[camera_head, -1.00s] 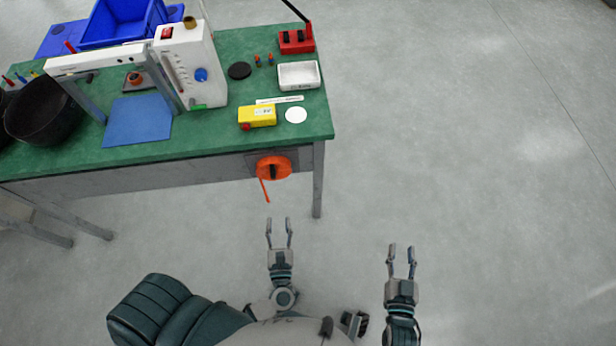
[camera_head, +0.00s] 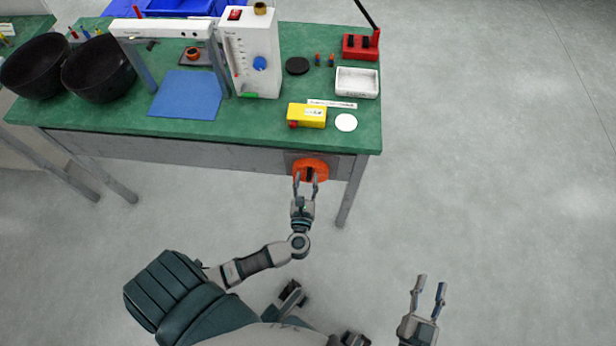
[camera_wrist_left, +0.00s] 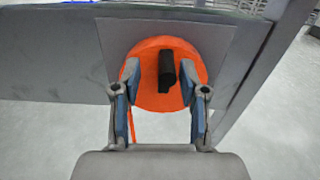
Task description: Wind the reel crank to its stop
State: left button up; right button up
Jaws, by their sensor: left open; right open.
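The orange reel (camera_head: 311,164) is mounted on a grey plate on the front of the bench, under the right end of its top. In the left wrist view the reel (camera_wrist_left: 151,50) faces me, with its dark crank handle (camera_wrist_left: 166,70) sticking out near its middle. An orange strip hangs below it. My left gripper (camera_head: 306,177) is open in front of the reel. Its fingers (camera_wrist_left: 160,90) stand on either side of the handle; whether they touch it I cannot tell. My right gripper (camera_head: 430,280) is open and empty over the floor at the lower right.
The green bench top (camera_head: 260,140) holds a yellow box (camera_head: 307,116), a white tray (camera_head: 357,82), a red holder (camera_head: 360,48), a white device (camera_head: 250,50) and black bowls (camera_head: 98,70). A bench leg (camera_head: 350,190) stands right of the reel. The floor to the right is clear.

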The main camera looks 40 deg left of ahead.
pick_arm(q)
jog(key=shift+w+a, duration=0.25)
jog(key=shift+w, duration=0.05)
jog(key=shift+w+d, duration=0.1)
jog(key=shift+w, duration=0.05)
jog(key=shift+d+r, duration=0.25)
jog(key=shift+d, duration=0.3)
jog(key=c, duration=0.8)
jog(key=shift+a+f, duration=0.1)
jog(key=shift+a, duration=0.35)
grip_shut()
pick_arm(e)
jog(key=shift+d+r, duration=0.25)
jog(key=shift+r, duration=0.05)
pick_arm(q)
jog(key=shift+d, duration=0.2)
pick_arm(e)
jog(key=shift+s+d+f, duration=0.1)
jog(key=shift+d+f, duration=0.1)
jog(key=shift+f, duration=0.05)
